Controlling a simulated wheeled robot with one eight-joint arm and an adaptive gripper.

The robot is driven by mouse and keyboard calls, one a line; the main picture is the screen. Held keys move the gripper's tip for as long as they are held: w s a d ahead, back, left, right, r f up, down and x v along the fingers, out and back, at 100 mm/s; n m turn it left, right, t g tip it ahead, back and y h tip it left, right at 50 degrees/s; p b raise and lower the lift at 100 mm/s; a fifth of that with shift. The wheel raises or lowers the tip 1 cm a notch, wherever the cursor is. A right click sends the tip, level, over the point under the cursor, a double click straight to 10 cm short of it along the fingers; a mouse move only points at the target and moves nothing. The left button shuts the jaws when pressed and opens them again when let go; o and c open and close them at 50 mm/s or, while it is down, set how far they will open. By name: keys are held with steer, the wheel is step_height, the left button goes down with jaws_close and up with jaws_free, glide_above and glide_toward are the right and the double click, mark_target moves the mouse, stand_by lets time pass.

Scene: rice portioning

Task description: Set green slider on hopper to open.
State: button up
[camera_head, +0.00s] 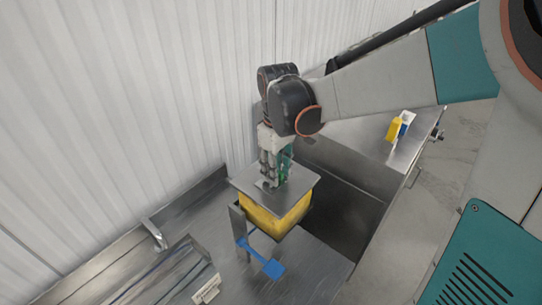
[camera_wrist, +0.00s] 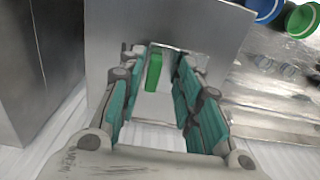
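The hopper (camera_head: 272,216) has yellow sides and a flat grey metal top plate. My gripper (camera_head: 272,183) points down at this plate, with its fingertips close above or at it. In the wrist view the green slider (camera_wrist: 155,73), a small upright green block, stands in a slot of the metal plate (camera_wrist: 118,28). My gripper (camera_wrist: 163,66) is open, with one teal-padded finger on each side of the slider. The slider sits nearer the left finger, and a gap shows on its right. I cannot tell whether either finger touches it. In the head view the fingers hide the slider.
A blue lever (camera_head: 262,258) sticks out below the hopper's front. A corrugated white wall (camera_head: 110,90) stands behind. Blue (camera_wrist: 264,8) and green (camera_wrist: 302,18) round things show in the wrist view.

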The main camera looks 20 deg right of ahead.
steer(key=shift+w+d, duration=0.1)
steer(key=shift+d, duration=0.05)
steer(key=shift+r, duration=0.15)
step_height(320, 180, up, 12)
stand_by(0.4)
steer(key=shift+f, duration=0.25)
